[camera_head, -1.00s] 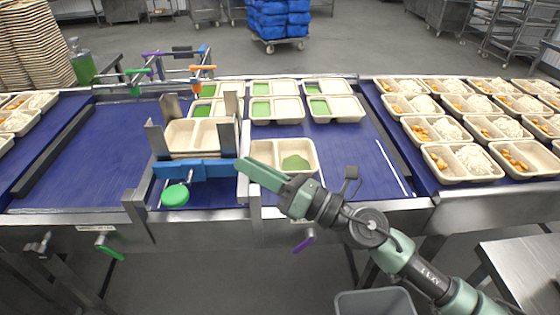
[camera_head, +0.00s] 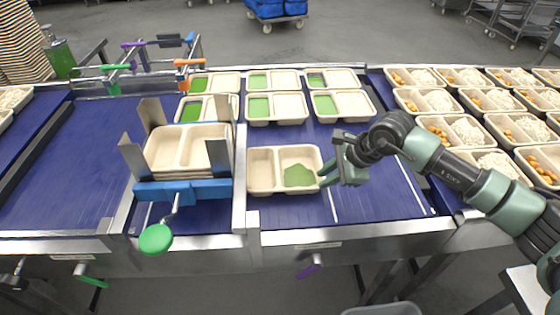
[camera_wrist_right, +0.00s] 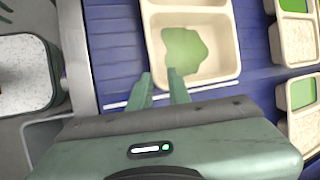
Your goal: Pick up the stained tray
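The stained tray (camera_head: 262,172) is a beige two-compartment tray lying on the blue conveyor. Its left compartment is empty and its right one has an irregular green stain (camera_head: 299,175). In the right wrist view the tray (camera_wrist_right: 223,57) is straight ahead of the fingers, with the stain (camera_wrist_right: 185,50) in its nearer compartment. My right gripper (camera_head: 325,177) is at the tray's right wall, its fingers apart. In the right wrist view the fingertips (camera_wrist_right: 163,82) overlap the tray's near edge with a gap between them; contact is unclear. My left gripper is not in view.
A tray dispenser with metal guides and a blue bracket (camera_head: 185,191) stands close left of the tray. Trays with green portions (camera_head: 276,107) sit behind it. Filled trays (camera_head: 470,132) with rice crowd the right conveyor. Bare belt (camera_head: 375,190) lies to the right.

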